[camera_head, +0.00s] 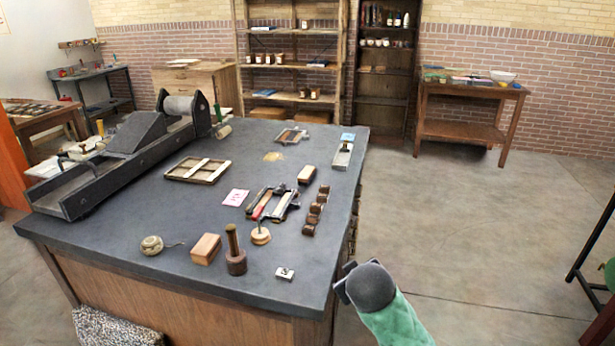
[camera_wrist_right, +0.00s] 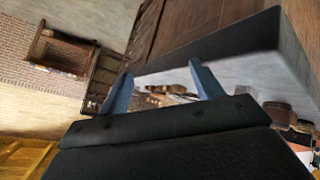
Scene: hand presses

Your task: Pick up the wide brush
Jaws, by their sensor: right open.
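I cannot tell for sure which thing is the wide brush. A small block with a pale top and dark sides (camera_head: 306,175), on the right part of the dark table, looks most like it. My right gripper (camera_head: 343,284) is beyond the table's near right corner, apart from the things on top. In the right wrist view my right gripper (camera_wrist_right: 163,82) has its two blue fingers spread, with the table edge and blurred small things behind them. It holds nothing that I can see. My left gripper is not in view.
The dark table (camera_head: 120,270) also holds a press (camera_head: 110,160), a wooden frame (camera_head: 197,170), a mallet (camera_head: 235,252), a wooden block (camera_head: 205,249) and a row of brown rollers (camera_head: 315,212). The floor (camera_head: 480,230) right of the table is clear.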

